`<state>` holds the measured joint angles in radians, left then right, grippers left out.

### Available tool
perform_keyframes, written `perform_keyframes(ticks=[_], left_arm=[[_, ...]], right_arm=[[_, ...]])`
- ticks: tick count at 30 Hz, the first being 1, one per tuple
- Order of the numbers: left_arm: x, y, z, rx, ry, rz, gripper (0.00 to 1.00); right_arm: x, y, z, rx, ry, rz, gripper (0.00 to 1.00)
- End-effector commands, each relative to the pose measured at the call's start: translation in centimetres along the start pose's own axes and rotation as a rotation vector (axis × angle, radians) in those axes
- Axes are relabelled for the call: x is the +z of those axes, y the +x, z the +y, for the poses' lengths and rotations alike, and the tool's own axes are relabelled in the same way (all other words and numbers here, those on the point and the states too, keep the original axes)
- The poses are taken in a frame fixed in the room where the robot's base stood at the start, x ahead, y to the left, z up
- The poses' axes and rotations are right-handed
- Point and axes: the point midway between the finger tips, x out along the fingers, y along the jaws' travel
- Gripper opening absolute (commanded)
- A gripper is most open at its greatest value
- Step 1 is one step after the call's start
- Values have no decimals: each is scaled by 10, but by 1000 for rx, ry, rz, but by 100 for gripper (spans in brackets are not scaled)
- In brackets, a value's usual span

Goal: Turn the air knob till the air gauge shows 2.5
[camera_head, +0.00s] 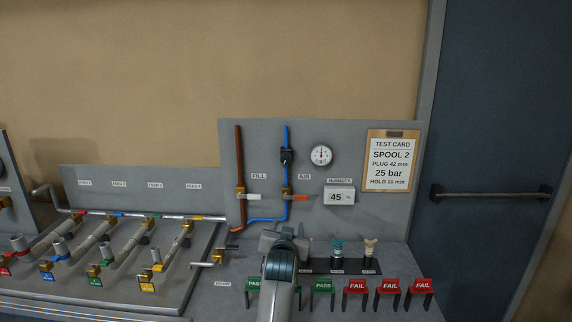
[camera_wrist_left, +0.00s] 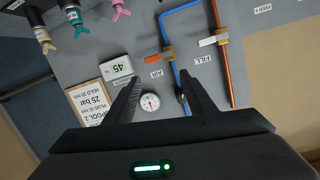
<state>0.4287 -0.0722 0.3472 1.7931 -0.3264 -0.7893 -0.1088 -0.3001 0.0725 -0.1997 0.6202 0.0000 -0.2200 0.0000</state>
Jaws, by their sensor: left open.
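The air gauge (camera_head: 321,155) is a round white dial on the grey upright panel, right of the blue air pipe. Its needle is too small to read surely. The black air knob (camera_head: 287,156) sits on the blue pipe, left of the gauge. My left gripper (camera_head: 284,238) is below them in the head view, in front of the panel. In the upside-down wrist view my left gripper (camera_wrist_left: 160,76) is open and empty. The gauge (camera_wrist_left: 150,102) shows between its fingers; the knob (camera_wrist_left: 181,95) shows beside the right finger, partly hidden by it. My right gripper is not in view.
An orange-handled valve (camera_head: 298,198) is lower on the air pipe; a white-handled valve (camera_head: 248,196) is on the copper fill pipe. A humidity display (camera_head: 339,197) and test card (camera_head: 391,160) are to the right. Pass and fail tags (camera_head: 388,287) line the bench front.

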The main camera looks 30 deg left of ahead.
Motion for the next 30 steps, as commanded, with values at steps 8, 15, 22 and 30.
perform_keyframes(ticks=[8, 15, 22, 30], left_arm=[[-110, 29, -28, -89, -82, 154, 50], [-130, 33, -35, -108, -95, 183, 50], [-129, 33, -34, -107, -95, 182, 50], [-129, 32, -34, -107, -95, 181, 50]], right_arm=[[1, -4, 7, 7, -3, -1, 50], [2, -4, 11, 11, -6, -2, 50], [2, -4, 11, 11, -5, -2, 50], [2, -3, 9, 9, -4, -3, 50]])
